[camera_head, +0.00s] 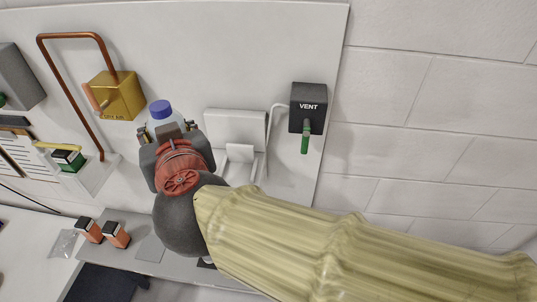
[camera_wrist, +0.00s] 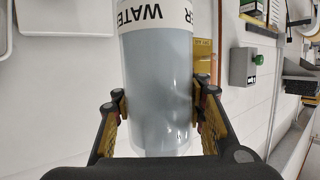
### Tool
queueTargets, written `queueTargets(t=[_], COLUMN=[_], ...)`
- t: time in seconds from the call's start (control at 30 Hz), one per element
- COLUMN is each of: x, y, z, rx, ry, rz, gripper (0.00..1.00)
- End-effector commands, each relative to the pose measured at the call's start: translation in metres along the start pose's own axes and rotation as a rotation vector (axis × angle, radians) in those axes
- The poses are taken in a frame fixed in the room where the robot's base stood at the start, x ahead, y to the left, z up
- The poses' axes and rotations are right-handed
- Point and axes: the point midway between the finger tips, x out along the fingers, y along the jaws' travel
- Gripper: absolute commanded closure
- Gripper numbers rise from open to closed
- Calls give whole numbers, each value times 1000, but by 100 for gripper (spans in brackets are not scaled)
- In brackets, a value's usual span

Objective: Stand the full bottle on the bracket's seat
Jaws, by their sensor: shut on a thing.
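A clear bottle with a blue cap (camera_head: 160,109) is held in my gripper (camera_head: 168,131) in front of the white wall panel. In the wrist view the bottle (camera_wrist: 158,75) fills the middle, with a white WATER label that reads upside down and grey-blue contents. Both fingers of my gripper (camera_wrist: 160,103) press on its sides. A white bracket (camera_head: 236,126) is on the panel to the right of the bottle, with a smaller white piece low at its front. The bottle is apart from it in the head view. My gripper hides the bottle's lower part there.
A black VENT box (camera_head: 308,106) with a green handle is right of the bracket, with a white tube (camera_head: 271,130) between them. A yellow valve box (camera_head: 117,96) and copper pipe (camera_head: 73,37) are left. Orange-and-black boxes (camera_head: 116,235) stand on the grey ledge below.

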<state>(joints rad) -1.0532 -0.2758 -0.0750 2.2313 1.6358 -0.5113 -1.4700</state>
Motion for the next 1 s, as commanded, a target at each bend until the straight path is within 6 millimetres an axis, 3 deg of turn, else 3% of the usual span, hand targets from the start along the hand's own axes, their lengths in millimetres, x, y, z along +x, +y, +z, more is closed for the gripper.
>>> queueTargets(t=[0.17, 0.47, 0.77, 1.0], x=[8, 33, 49, 63], y=[16, 68, 93, 111], z=[3, 20, 34, 57], rx=[1, 1, -1, 1], ry=[2, 2, 4, 5], rz=[6, 8, 4, 5], gripper=[100, 100, 100, 100])
